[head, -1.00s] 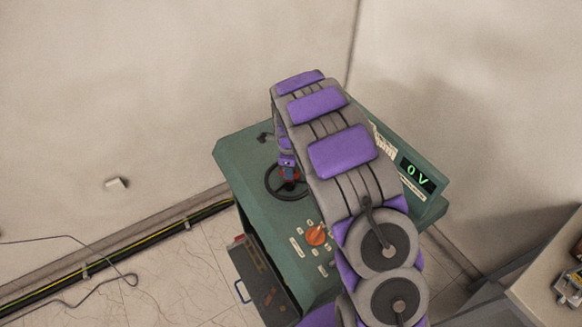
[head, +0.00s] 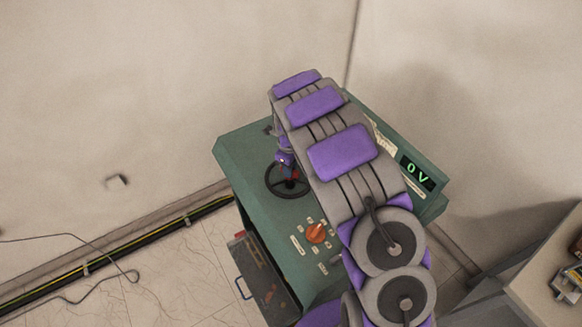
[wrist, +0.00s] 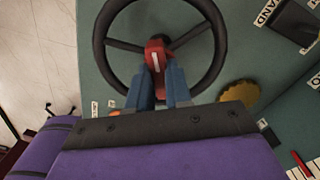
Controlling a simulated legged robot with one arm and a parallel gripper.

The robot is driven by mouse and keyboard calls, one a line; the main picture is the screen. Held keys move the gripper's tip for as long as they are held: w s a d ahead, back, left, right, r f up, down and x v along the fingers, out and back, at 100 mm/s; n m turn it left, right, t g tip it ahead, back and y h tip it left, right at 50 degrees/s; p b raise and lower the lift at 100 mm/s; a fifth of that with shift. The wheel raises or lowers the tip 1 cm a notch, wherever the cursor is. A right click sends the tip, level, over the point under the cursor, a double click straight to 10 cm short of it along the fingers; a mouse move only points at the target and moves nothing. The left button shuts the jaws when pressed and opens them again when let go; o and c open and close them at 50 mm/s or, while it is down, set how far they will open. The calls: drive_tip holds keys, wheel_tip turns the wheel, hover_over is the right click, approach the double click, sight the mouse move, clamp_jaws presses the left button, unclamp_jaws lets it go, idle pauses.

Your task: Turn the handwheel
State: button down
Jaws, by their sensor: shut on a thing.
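The handwheel (wrist: 104,42) is a black ring with spokes on the green sloping panel, and a red piece with a white mark (wrist: 155,55) stands at its middle. In the head view the handwheel (head: 269,187) is at the left of the green console. My gripper (wrist: 160,75) has blue fingers on both sides of the red piece and is shut on it at the wheel's middle. The fingers hide part of the wheel's lower side. In the head view my arm hides much of the panel.
An orange knob (head: 316,233) sits below the wheel on the console (head: 235,150). A display (head: 417,174) reads 0 V. In the wrist view a yellow-brown round part (wrist: 240,93) lies right of the wheel. A bench (head: 540,290) stands at the lower right.

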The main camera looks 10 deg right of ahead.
drive_tip(key=shift+w+r, duration=0.15)
drive_tip(key=c, duration=1)
unclamp_jaws()
drive_tip(key=shift+a, duration=0.15)
drive_tip(key=shift+c, duration=0.2)
wheel_tip(320, 180, up, 17)
drive_tip(key=shift+p, duration=0.4)
